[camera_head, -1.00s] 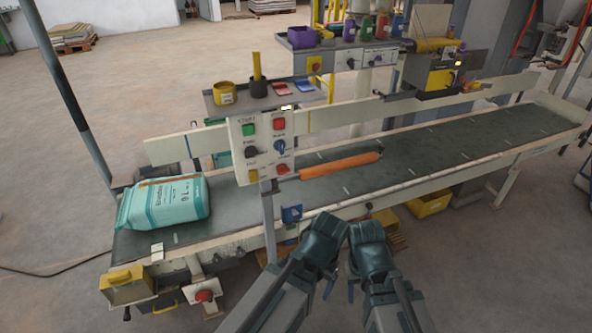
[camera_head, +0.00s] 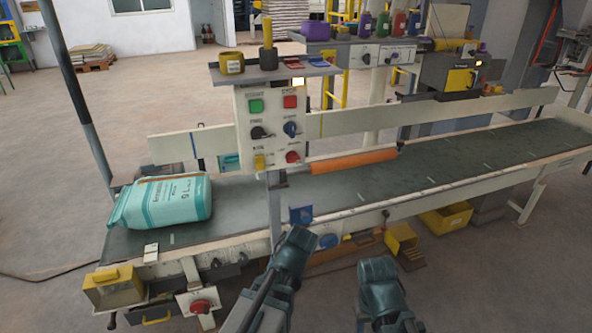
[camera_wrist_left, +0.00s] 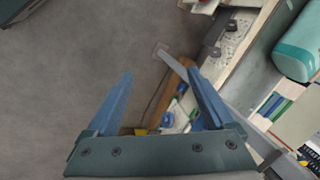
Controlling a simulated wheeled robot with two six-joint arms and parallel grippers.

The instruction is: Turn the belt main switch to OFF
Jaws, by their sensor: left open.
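The control panel (camera_head: 272,128) stands on a post at the belt's front edge, with green, red and yellow buttons, a black knob (camera_head: 261,132), a blue knob (camera_head: 291,129) and a red knob (camera_head: 293,157). Another red rotary knob (camera_head: 201,306) sits on a box low at the belt's front left. The labels are too small to tell which is the main switch. My left gripper (camera_head: 302,238) is right of and below the panel, apart from all knobs; the left wrist view shows its jaws (camera_wrist_left: 160,75) open and empty. My right gripper (camera_head: 377,268) hangs right of it, its jaws unclear.
The conveyor belt (camera_head: 440,185) carries a teal sack (camera_head: 163,200) at its left end. A yellow bin (camera_head: 447,219) stands under the belt. Floor in front is open.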

